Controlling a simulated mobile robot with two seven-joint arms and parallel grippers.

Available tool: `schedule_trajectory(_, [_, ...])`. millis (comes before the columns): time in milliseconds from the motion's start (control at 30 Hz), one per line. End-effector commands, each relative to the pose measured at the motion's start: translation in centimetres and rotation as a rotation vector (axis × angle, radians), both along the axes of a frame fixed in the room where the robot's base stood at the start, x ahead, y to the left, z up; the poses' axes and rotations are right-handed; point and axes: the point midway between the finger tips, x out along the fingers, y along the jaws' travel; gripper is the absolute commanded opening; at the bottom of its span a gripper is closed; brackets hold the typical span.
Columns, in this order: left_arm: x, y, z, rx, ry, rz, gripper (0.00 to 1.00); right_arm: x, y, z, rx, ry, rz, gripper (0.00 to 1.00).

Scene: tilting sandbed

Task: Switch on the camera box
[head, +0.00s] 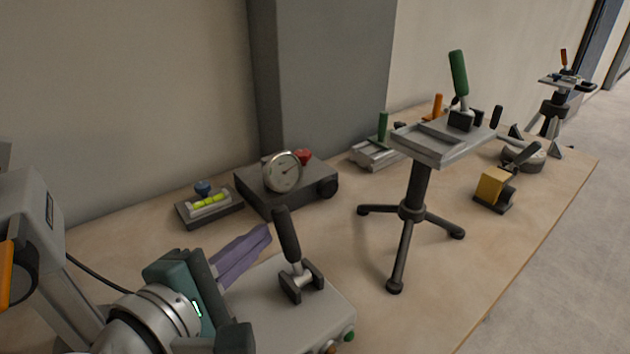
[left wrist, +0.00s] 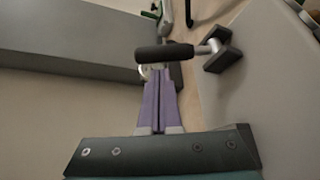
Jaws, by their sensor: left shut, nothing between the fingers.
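A light grey box (head: 325,308) with a black-handled lever stands at the front of the table; I take it as the camera box, though no label is readable. The lever (head: 287,235) stands up, slightly tilted, from a dark bracket on its top. Green and orange knobs sit low on its near side. My left gripper (head: 266,230) has its purple fingers shut and empty, just left of the lever. In the left wrist view the fingertips (left wrist: 160,82) point at the lever handle (left wrist: 163,52); contact cannot be told. My right gripper is not in view.
Behind are a spirit level (head: 209,204), a dark block with a dial gauge (head: 283,172), and a grey pillar (head: 322,75). A tripod stand (head: 412,210) with a green-handled lever is to the right. A brass block (head: 493,187) lies beyond it. Bare tabletop lies right of the box.

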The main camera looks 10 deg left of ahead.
Motion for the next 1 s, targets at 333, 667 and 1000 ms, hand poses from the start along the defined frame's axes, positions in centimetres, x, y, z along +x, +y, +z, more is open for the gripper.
schedule_trajectory(333, [1.8,-0.3,-0.4,0.0,0.0,0.0,0.0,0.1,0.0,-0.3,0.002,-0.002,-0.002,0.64])
schedule_trajectory(667, [1.7,-0.4,-0.4,0.006,-0.004,0.0,0.0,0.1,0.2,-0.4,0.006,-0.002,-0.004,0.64])
schedule_trajectory(1000, [1.5,-0.7,-0.2,0.051,-0.04,-0.001,0.0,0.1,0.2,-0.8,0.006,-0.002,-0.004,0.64])
